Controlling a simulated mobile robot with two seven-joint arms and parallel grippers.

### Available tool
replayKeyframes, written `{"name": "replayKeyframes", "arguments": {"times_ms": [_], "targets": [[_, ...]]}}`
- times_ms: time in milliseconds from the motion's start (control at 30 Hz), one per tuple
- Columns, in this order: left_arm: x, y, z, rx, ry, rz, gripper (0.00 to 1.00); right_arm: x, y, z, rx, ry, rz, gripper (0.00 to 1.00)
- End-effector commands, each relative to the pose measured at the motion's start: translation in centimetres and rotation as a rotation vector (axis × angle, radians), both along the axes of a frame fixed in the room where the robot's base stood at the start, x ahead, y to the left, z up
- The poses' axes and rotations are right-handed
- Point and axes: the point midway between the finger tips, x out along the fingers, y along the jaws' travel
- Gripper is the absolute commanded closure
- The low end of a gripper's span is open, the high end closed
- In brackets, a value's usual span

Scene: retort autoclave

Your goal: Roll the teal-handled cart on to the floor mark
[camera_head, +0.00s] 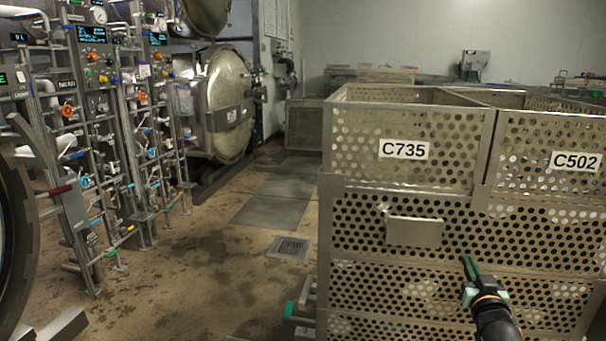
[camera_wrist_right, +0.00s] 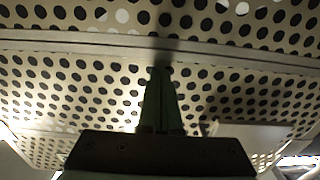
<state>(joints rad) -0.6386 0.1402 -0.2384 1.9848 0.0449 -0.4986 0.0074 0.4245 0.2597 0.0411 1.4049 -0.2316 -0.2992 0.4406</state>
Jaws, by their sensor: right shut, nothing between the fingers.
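A teal handle end (camera_head: 289,310) shows low at the left of a stack of perforated metal baskets; the rest of the handle and the cart's wheels are hidden or out of frame. The stack's front wall (camera_head: 365,240) carries a small metal plate, and the upper baskets are labelled C735 (camera_head: 404,149) and C502 (camera_head: 576,161). My right gripper (camera_head: 467,268) is shut and empty in front of this wall. In the right wrist view its green fingers (camera_wrist_right: 160,85) are together, pointing at the perforated wall (camera_wrist_right: 80,90); contact cannot be told. My left gripper is not in view.
Grey floor plates (camera_head: 272,211) and a slotted floor grate (camera_head: 289,248) lie left of the stack; I cannot tell which is the floor mark. Pipework with valves (camera_head: 110,150) and a round vessel door (camera_head: 228,103) line the left. Brown floor (camera_head: 200,270) between is open.

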Motion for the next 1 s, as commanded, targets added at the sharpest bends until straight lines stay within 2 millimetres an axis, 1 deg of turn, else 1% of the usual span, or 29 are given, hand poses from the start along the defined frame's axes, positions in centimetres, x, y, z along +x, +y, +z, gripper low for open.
{"name": "replayKeyframes", "arguments": {"times_ms": [367, 467, 500, 533, 600, 1000], "targets": [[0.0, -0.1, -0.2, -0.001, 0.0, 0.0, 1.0, 0.1, 0.0, -0.2, 0.001, 0.003, 0.0, 1.0], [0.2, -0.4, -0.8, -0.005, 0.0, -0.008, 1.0, 1.3, -0.2, -0.5, -0.001, 0.001, 0.0, 1.0], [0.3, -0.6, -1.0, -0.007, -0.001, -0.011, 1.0, 1.9, -0.4, -0.5, 0.0, 0.001, -0.001, 1.0], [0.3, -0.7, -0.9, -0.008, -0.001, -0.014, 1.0, 2.2, -0.4, -0.4, 0.0, 0.002, 0.0, 1.0], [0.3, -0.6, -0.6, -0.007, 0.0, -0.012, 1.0, 1.9, -0.4, -0.2, 0.001, 0.004, 0.0, 1.0], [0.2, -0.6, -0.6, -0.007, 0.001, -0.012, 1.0, 1.9, -0.3, -0.2, 0.001, 0.004, 0.001, 1.0]]}}
